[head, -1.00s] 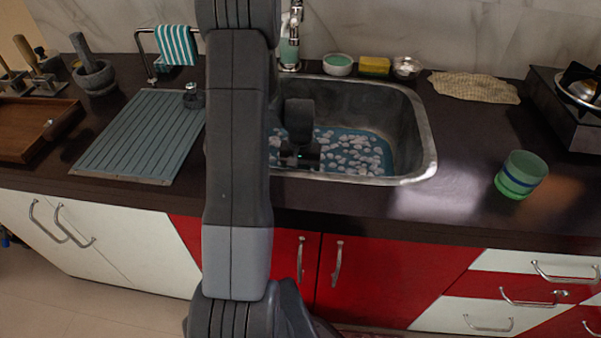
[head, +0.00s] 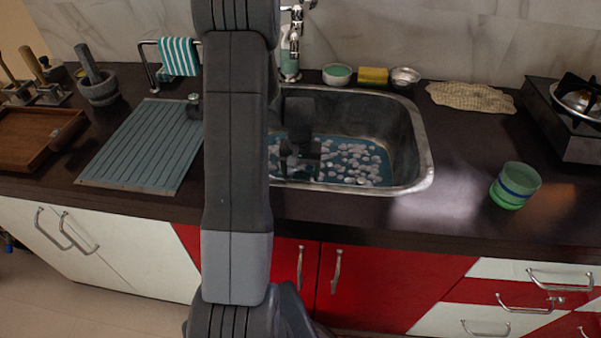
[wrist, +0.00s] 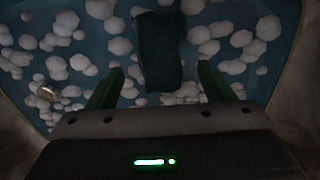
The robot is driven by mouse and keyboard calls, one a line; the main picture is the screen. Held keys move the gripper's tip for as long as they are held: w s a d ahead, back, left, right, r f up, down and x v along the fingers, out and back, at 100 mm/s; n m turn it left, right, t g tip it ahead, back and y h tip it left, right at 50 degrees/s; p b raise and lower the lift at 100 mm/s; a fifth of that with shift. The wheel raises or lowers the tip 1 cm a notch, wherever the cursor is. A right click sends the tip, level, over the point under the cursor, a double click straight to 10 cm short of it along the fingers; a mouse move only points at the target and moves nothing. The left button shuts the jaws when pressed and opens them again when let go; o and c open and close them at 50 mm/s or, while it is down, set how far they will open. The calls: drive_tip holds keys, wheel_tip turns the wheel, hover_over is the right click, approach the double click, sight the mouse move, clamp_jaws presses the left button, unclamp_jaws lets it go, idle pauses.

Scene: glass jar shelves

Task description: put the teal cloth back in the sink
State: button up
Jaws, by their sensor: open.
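A dark teal strip (wrist: 160,50), seemingly the teal cloth, shows in the wrist view inside the sink among white foam clumps. My gripper (wrist: 161,77) is open, with one finger on each side of the strip's near end. I cannot tell whether the fingers touch it or how far above it they are. In the head view my gripper (head: 303,158) is down inside the steel sink (head: 424,168). My arm hides the sink's left part, and the cloth cannot be made out there.
A teal-and-white striped towel (head: 179,57) hangs on a rack at the back left. The faucet (head: 291,45) rises behind the sink. A bowl (head: 337,74), yellow sponge (head: 373,76) and metal bowl (head: 405,77) line the rear edge. A green cup (head: 515,186) stands right of the sink.

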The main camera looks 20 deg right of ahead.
drive_tip(key=shift+r+p, duration=0.75)
drive_tip(key=shift+r, duration=0.55)
wheel_tip(320, 180, up, 14)
drive_tip(key=shift+p, duration=0.35)
drive_tip(key=shift+f, duration=0.2)
wheel_tip(320, 180, down, 14)
drive_tip(key=shift+r+b, duration=0.1)
drive_tip(key=shift+b, duration=0.3)
drive_tip(key=shift+f, duration=0.25)
